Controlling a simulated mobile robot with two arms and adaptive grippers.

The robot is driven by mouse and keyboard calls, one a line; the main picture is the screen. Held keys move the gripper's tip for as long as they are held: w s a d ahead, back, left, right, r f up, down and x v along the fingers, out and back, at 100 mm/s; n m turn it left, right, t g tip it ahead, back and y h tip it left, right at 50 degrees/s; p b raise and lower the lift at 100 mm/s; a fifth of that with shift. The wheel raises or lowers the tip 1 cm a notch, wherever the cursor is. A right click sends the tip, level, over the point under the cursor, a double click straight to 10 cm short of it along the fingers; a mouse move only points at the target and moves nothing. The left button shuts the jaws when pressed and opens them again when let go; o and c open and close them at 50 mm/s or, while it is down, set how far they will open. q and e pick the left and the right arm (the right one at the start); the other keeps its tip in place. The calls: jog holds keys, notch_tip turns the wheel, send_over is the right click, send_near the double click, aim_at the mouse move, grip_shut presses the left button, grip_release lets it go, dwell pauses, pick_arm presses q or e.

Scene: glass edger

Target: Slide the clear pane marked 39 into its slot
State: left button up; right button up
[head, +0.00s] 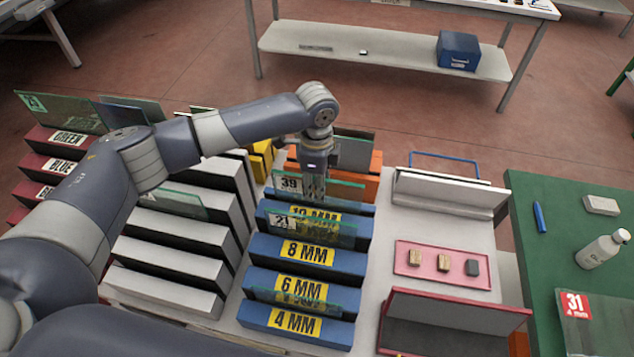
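The clear pane marked 39 (345,191) stands upright at the far end of the blue racks, just over the 10 MM rack (357,210). Its white 39 label shows left of the fingers. My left gripper (313,188) points down at the pane's upper part, its fingers shut on it and covering its middle. The pane's lower edge is hidden, so I cannot tell how deep it sits. My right gripper is not in view.
A clear pane marked 21 (340,232) stands nearer me, above the 8 MM rack (345,262). The 6 MM and 4 MM racks follow. White racks (165,280) lie left; a pink tray (405,270) and a green table (525,215) lie right.

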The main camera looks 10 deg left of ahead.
pick_arm(q)
notch_tip(320, 180, up, 12)
dwell(0.5)
jog(key=shift+s, duration=0.1)
dwell(0.5)
